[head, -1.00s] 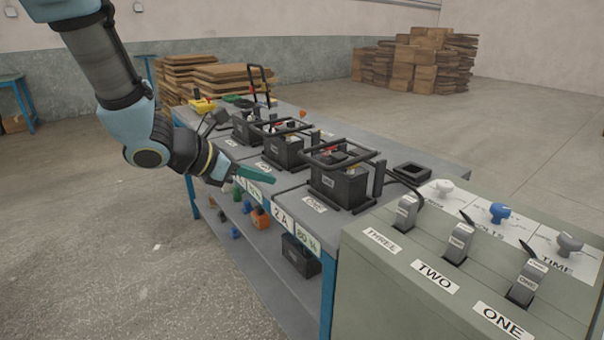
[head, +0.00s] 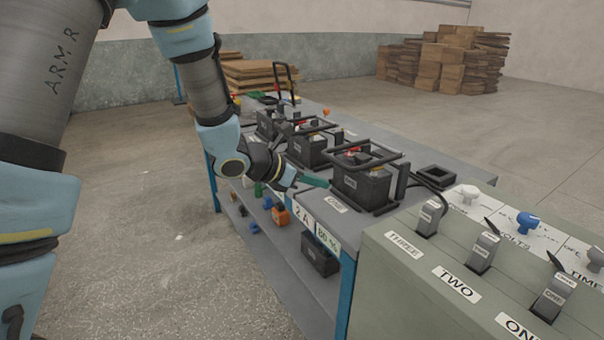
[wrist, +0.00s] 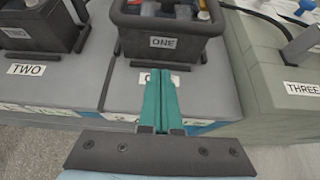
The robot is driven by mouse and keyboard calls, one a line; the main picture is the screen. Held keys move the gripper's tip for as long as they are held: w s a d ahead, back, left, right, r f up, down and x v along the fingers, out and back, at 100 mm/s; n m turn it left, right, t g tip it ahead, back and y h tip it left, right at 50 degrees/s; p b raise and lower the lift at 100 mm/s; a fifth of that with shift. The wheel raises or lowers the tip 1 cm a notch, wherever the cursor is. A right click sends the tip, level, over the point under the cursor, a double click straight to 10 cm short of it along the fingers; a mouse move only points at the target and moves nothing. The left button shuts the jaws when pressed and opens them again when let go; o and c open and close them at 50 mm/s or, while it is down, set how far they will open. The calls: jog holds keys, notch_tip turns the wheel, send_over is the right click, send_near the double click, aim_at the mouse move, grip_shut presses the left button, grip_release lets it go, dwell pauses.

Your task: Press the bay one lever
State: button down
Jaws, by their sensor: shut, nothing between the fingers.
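The bay one battery (head: 360,187) is a black box labelled ONE at the near end of the bench, with a black bar frame (head: 352,152) over its top. A dark upright piece (head: 402,180) stands at its right. In the wrist view the battery (wrist: 185,43) is just beyond my fingers. My gripper (head: 318,182) has teal fingers, shut and empty, at the battery's left front side. In the wrist view the gripper (wrist: 162,78) covers part of the bay's ONE floor label. The grey lever ONE (head: 555,297) stands on the control box, well right of my gripper.
The green-grey control box (head: 400,290) also carries levers TWO (head: 483,250) and THREE (head: 430,217), plus knobs behind. Battery TWO (wrist: 40,25) sits left of bay one. The bench (head: 415,205) has a lower shelf with small items. The floor at left is clear.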

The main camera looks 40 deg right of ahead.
jog(key=shift+x, duration=0.85)
jog(key=shift+d+r+p, duration=0.15)
jog(key=shift+r+p, duration=0.45)
jog(key=shift+r, duration=0.4)
jog(key=shift+d+r+p, duration=0.1)
jog(key=shift+r+p, duration=0.5)
jog(key=shift+r, duration=0.45)
